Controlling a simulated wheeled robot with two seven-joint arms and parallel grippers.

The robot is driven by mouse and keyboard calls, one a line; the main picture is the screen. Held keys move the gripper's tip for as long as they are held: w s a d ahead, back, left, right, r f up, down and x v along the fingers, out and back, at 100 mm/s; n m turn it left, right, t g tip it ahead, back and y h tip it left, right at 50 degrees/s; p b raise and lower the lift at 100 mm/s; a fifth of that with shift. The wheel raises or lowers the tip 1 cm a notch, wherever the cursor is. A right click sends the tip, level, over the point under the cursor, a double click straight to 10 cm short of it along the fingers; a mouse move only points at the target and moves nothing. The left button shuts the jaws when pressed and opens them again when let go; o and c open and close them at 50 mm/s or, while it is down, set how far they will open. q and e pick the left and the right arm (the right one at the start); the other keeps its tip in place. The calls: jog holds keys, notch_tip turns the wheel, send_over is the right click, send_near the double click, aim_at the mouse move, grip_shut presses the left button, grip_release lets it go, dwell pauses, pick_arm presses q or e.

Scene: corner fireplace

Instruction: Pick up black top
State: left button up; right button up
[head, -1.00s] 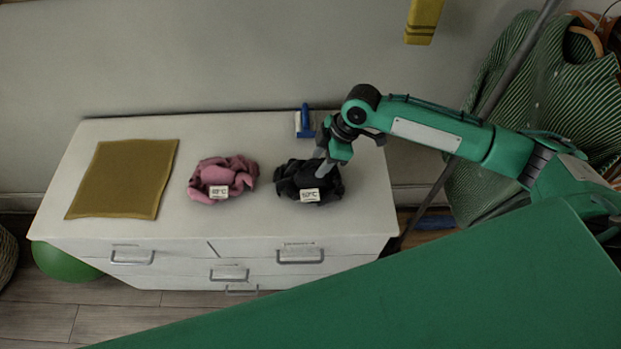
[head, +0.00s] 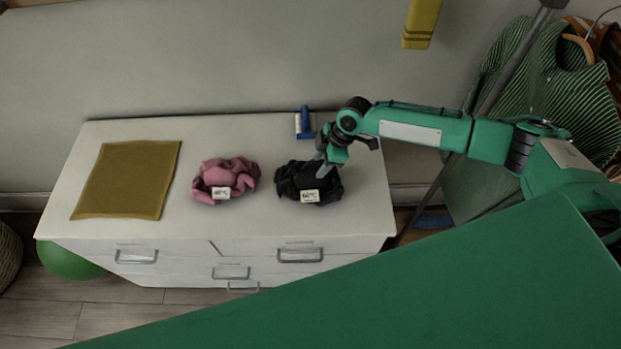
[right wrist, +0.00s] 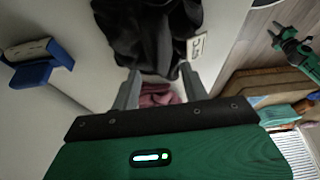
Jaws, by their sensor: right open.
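The black top (head: 293,182) lies crumpled on the white dresser (head: 235,130), with a white label on its front. My right gripper (head: 326,168) is at the top's right side, pointing down at it. In the right wrist view the two grey fingers (right wrist: 158,92) are apart, and the black top (right wrist: 150,35) lies just beyond and partly between them. I cannot tell whether the fingers touch the cloth.
A pink crumpled garment (head: 226,176) with a label lies left of the black top. A mustard cloth (head: 127,180) lies flat further left. A striped shirt (head: 540,80) hangs at the right.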

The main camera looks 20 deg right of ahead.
aim_at(314, 170)
jog(key=shift+a+f+p, duration=0.25)
jog(key=shift+p, duration=0.15)
jog(key=p+x, duration=0.1)
jog(key=x, duration=0.2)
jog(key=shift+w+f, duration=0.1)
jog(key=shift+w, duration=0.1)
jog(key=shift+a+f+p, duration=0.15)
jog(key=shift+f+p, duration=0.2)
jog(key=shift+f, duration=0.15)
grip_shut()
